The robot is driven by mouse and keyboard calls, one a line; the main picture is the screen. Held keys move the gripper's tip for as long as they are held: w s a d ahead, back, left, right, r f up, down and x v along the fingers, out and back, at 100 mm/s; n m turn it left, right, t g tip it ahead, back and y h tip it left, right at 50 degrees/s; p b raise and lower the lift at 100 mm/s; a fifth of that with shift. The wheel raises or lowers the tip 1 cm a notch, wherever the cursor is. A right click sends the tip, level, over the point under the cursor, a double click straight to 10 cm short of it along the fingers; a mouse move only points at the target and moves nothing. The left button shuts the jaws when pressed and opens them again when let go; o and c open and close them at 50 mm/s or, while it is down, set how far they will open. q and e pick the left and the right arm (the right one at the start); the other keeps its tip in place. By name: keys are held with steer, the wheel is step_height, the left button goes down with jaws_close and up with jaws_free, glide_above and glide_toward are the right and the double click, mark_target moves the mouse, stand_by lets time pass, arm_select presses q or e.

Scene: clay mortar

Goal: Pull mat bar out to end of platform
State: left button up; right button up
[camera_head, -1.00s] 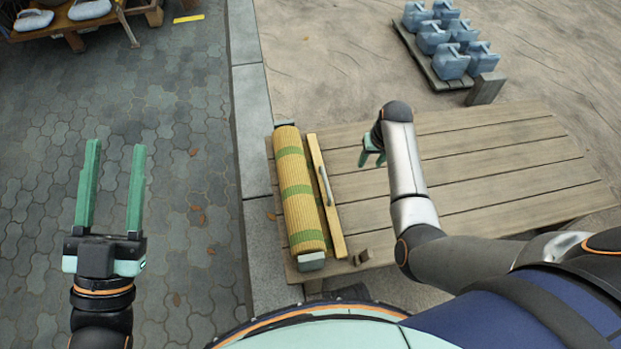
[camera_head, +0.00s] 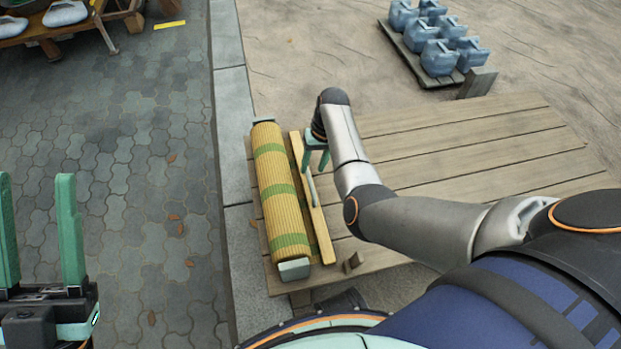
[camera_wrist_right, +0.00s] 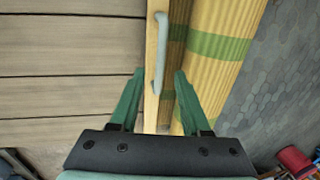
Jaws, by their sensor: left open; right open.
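The mat bar, a light wooden bar (camera_head: 316,222) with a grey handle (camera_head: 310,186), lies along the left part of the wooden platform (camera_head: 455,150). It lies beside a rolled yellow mat with green bands (camera_head: 272,180). My right gripper (camera_head: 315,168) is open over the bar near its handle. In the right wrist view the bar (camera_wrist_right: 152,60) and its handle (camera_wrist_right: 160,55) run between the open fingers of the right gripper (camera_wrist_right: 158,78); contact cannot be told. My left gripper (camera_head: 38,185) is open and empty above the paving, partly cut off by the frame edge.
Blue-grey jugs (camera_head: 438,57) stand on a pallet at the back. A stone kerb (camera_head: 232,150) runs left of the platform. The right part of the platform is clear.

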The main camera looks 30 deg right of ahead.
mark_target(309, 178)
arm_select(q)
steer(key=shift+d+f+b, duration=0.15)
steer(key=shift+f+b, duration=0.6)
steer(key=shift+f, duration=0.6)
arm_select(e)
steer(key=shift+w+a+f, duration=0.1)
steer(key=shift+a+f, duration=0.1)
steer(key=shift+f, duration=0.75)
steer(key=shift+a+f, duration=0.15)
steer(key=shift+f, duration=0.75)
steer(key=shift+c, duration=0.4)
jaws_close()
